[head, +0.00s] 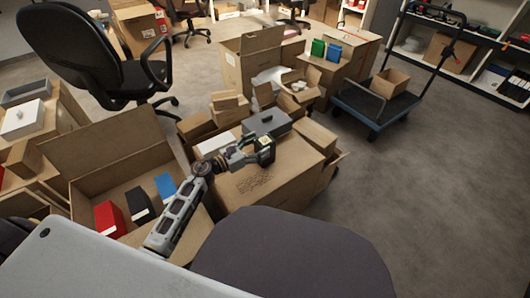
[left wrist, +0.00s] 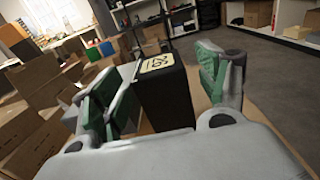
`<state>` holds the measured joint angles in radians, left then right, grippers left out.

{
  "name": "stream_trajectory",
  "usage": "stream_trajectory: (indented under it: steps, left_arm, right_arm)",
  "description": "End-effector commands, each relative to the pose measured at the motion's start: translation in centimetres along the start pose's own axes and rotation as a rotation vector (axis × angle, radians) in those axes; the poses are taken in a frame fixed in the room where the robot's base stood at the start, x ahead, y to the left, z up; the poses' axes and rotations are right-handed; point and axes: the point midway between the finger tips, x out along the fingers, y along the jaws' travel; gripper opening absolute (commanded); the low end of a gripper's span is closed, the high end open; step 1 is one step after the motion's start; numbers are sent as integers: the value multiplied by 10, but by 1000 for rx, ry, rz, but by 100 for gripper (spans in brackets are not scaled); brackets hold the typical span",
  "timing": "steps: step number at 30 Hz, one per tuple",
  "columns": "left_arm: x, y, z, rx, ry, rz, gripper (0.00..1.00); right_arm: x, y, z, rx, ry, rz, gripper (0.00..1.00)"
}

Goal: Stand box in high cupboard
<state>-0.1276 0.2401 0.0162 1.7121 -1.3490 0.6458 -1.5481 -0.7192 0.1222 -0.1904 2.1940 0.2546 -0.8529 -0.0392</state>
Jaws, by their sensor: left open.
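A small black box (left wrist: 166,97) with a pale yellow label on top stands between the fingers of my left gripper (left wrist: 160,75) in the left wrist view. The fingers have green pads and are spread, with a gap showing on the box's right side. In the head view my left gripper (head: 262,150) is over the top of a large carton (head: 275,178), and the black box is mostly hidden by it. My right gripper is in neither view. No high cupboard can be made out for certain.
A grey lidded box (head: 267,123) and small cartons sit just behind the gripper. An open carton (head: 95,190) holds red and blue boxes at left. A blue trolley (head: 375,105) stands at right, with shelves (head: 480,60) beyond. The floor at right is clear.

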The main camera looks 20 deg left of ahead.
Motion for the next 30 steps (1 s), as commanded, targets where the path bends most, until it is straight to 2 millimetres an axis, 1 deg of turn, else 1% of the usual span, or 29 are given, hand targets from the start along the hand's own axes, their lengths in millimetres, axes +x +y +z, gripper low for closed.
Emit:
stream_trajectory:
  steps: [1, 6, 11, 27, 30]
  left_arm:
    - [6, 0, 1, 0, -3, 0, 74]
    - [22, 1, 2, 0, -2, 1, 74]
    - [32, 0, 2, -1, -1, 1, 74]
    - [34, 0, 2, -1, 0, 1, 74]
    - [34, 0, 2, -1, 0, 1, 61]
  right_arm:
    - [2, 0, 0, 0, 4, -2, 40]
    - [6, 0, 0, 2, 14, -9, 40]
    - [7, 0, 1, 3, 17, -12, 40]
    - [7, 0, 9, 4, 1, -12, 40]
    - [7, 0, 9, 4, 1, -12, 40]
